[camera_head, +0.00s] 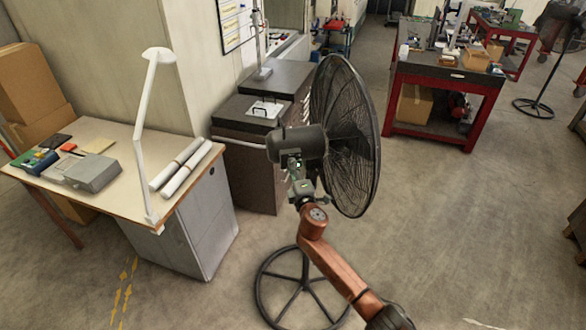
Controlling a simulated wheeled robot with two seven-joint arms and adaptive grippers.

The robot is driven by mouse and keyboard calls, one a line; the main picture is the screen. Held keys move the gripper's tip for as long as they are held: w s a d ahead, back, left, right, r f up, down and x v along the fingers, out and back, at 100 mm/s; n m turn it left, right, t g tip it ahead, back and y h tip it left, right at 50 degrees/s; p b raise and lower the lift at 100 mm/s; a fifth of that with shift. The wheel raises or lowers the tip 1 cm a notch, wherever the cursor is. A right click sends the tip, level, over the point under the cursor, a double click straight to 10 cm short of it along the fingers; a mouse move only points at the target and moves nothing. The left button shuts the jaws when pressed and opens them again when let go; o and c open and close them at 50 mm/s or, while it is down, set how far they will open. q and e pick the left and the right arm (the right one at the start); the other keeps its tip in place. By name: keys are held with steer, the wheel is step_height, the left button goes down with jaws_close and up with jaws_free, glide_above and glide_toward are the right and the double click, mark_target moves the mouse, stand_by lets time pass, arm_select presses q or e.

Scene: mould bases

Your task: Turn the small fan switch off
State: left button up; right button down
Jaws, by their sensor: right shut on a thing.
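A black pedestal fan (344,136) stands in the middle of the view, its round cage facing right and its motor housing on the left. Its ring base (262,290) rests on the floor. My right arm comes in from the bottom right, and my right gripper (296,166) is at the back of the fan, just under the motor housing. The gripper is shut on a part of the fan there. The switch itself cannot be made out, as the gripper covers that spot. My left gripper is not in view.
A desk (118,172) with a white lamp (144,125), paper rolls and boxes stands at the left. Dark cabinets (250,165) stand close behind the fan. A red workbench (440,80) is at the back right, and another fan (545,75) stands beyond it.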

stand_by(0.3)
steer(key=c, duration=1.6)
jaws_free()
steer(key=v, duration=1.2)
steer(key=shift+f, duration=0.1)
